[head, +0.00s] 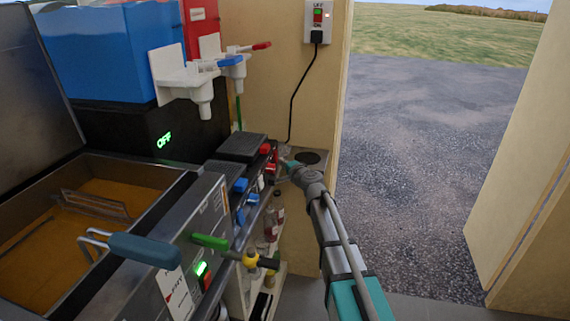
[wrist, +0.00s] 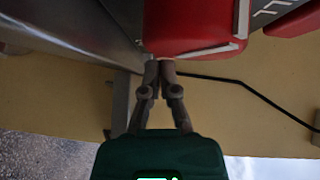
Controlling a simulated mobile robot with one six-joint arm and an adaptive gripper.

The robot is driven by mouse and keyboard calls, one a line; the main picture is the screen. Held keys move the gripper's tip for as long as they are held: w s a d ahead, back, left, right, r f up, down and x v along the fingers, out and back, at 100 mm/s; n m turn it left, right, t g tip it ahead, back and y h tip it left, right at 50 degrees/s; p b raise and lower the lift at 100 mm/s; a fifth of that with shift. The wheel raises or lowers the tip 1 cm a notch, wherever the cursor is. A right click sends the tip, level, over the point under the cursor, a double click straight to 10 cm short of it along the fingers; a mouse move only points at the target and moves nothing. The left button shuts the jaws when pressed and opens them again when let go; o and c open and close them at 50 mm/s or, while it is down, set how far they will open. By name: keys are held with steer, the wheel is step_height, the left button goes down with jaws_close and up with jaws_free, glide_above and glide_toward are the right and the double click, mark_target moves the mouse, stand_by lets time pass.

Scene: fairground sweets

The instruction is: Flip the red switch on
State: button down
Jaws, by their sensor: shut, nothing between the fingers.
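My gripper (head: 286,164) is at the right end of the black machine's front, beside two small red parts. One is the upper red part (head: 265,148); the other is the lower red part (head: 271,167). In the wrist view, the shut fingertips (wrist: 159,64) are at the lower edge of a large red block (wrist: 195,25) with a pale edge strip. They look close to it or touching; I cannot tell which. Nothing is between the fingers. The switch's position is not clear. A green OFF display (head: 164,140) is lit on the black machine.
Blue parts (head: 240,185) sit nearer along the same front. A wall socket (head: 318,22) with a red part and a black cable is behind. A fryer (head: 200,215) with a blue-handled basket stands at left. The doorway at right is open.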

steer(key=shift+a+f, duration=0.1)
steer(key=shift+a, duration=0.2)
steer(key=shift+d, duration=0.1)
steer(key=s+d+f+b, duration=0.1)
steer(key=s+d, duration=0.7)
steer(key=s, duration=0.1)
steer(key=shift+s+d+f+b, duration=0.2)
steer(key=shift+s+d+b, duration=0.05)
steer(key=shift+d+b, duration=0.1)
stand_by(0.6)
